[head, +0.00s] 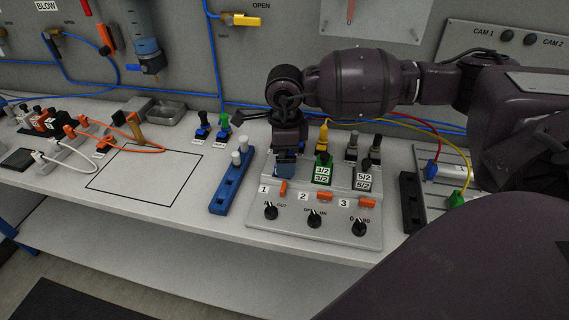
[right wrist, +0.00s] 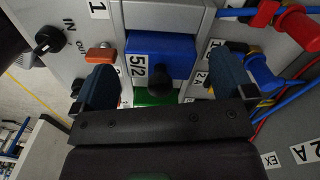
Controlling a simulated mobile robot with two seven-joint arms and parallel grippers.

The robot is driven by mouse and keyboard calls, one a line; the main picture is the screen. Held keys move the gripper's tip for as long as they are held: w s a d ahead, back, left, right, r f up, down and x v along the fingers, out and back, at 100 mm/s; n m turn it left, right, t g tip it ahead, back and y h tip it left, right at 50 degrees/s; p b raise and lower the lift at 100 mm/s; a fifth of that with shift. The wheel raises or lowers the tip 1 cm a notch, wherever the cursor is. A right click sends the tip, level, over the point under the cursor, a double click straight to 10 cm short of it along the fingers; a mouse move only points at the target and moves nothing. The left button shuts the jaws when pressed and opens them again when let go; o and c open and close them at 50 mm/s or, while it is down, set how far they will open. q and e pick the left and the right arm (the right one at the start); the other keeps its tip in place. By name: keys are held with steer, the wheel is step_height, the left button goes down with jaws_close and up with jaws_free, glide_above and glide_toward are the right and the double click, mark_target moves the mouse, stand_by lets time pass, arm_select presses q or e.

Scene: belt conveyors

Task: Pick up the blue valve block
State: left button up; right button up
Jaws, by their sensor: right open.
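The blue valve block (head: 285,170) sits in slot 1 of the grey manifold panel (head: 258,222), partly hidden by my right gripper. In the right wrist view the blue valve block (right wrist: 160,47) carries a 5/2 label and a dark knob. My right gripper (head: 290,145) is over the block. In the right wrist view my right gripper (right wrist: 165,72) is open, with one finger on each side of the block; I cannot tell whether they touch it. My left gripper is not in view.
A green valve block (head: 323,168) and a grey one (head: 363,182) sit in slots 2 and 3. A blue rack (head: 227,190) with white pegs stands left of the panel. An empty outlined rectangle (head: 150,176) lies further left. Cables and connectors (head: 445,172) are at right.

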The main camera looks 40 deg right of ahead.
steer(key=shift+c, duration=0.5)
steer(key=c, duration=0.9)
steer(key=shift+r, duration=0.15)
steer(key=shift+r+p, duration=1.65)
steer(key=shift+r, duration=10.25)
